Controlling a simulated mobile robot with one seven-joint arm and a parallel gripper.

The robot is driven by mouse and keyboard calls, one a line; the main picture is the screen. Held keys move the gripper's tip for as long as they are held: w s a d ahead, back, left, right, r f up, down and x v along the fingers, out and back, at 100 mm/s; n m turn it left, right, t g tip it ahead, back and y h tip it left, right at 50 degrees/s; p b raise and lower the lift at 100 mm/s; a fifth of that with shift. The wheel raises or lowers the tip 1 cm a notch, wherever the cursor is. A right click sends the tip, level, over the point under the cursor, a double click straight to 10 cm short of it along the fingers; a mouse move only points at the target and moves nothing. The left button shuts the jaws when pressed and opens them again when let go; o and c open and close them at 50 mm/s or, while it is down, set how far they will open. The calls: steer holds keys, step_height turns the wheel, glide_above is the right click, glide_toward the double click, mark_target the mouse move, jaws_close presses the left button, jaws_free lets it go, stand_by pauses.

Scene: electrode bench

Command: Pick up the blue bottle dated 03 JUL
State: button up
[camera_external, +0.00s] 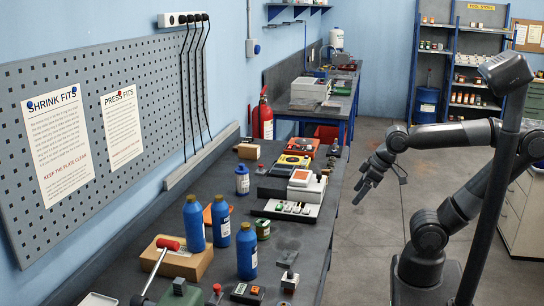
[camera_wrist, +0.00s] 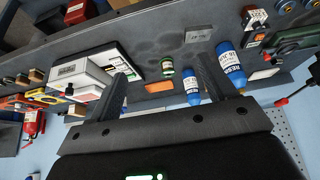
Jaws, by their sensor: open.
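Three large blue bottles with dark caps stand on the dark bench in the external view: a left one (camera_external: 194,222), a middle one (camera_external: 221,222) and a front one (camera_external: 246,252). A smaller blue-and-white bottle (camera_external: 242,180) stands farther back. In the wrist view, two blue bottles with white labels, one nearer the centre (camera_wrist: 192,91) and one to its right (camera_wrist: 232,69), show beyond the fingers. I cannot read the dates surely. My gripper (camera_external: 366,184) is open and empty, right of the bench and well apart from the bottles; its fingers also frame the wrist view (camera_wrist: 162,88).
A pegboard (camera_external: 90,110) borders the bench; the aisle floor is open.

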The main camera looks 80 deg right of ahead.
steer(key=shift+o, duration=0.4)
steer(key=w+r, duration=0.4)
steer(key=w, duration=0.5)
steer(key=g, duration=0.1)
glide_toward(219, 209)
steer(key=d+f, duration=0.2)
steer(key=shift+m, duration=0.4)
steer(key=x, duration=0.6)
steer(key=w+x, duration=0.1)
steer(key=x, duration=0.3)
steer(key=shift+d+r, duration=0.1)
steer(key=shift+d, duration=0.15)
steer(key=shift+c, duration=0.4)
